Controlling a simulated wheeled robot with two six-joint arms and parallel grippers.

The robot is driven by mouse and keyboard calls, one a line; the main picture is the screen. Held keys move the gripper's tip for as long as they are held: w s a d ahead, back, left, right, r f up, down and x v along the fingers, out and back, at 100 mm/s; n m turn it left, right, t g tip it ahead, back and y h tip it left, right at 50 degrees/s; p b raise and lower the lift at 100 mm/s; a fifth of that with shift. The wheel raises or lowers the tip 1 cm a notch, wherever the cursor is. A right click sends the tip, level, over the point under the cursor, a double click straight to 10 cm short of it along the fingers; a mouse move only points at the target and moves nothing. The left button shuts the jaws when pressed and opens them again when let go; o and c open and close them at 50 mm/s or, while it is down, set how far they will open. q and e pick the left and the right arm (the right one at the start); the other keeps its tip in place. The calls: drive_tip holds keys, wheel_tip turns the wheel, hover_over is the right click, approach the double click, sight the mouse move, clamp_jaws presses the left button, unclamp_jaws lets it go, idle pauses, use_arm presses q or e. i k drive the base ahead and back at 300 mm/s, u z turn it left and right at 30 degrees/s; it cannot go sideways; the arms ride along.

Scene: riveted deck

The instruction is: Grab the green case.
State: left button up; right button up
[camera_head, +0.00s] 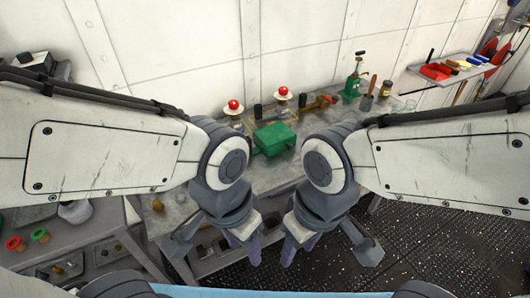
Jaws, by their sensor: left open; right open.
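The green case (274,138) is a small box on the grey workbench against the back wall, in the middle of the view. It shows between my two arms, beyond both grippers. My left gripper (243,250) hangs pointing down in front of the bench, nearer to me than the case, open and empty. My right gripper (298,249) hangs beside it on the right, also pointing down, open and empty. Neither gripper touches the case. The lower parts of the bench are partly hidden behind my arms.
Two red balls on pale dishes (233,106) stand behind the case. A green press-like tool (355,80) and a jar (386,88) stand further right. A shelf (452,68) with coloured tools is on the right wall. A lower table (90,235) is at left; dark floor (430,245) is clear at right.

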sight(264, 137)
drive_tip(key=z, duration=0.2)
drive_tip(key=i, duration=1.05)
drive_tip(key=u, duration=0.6)
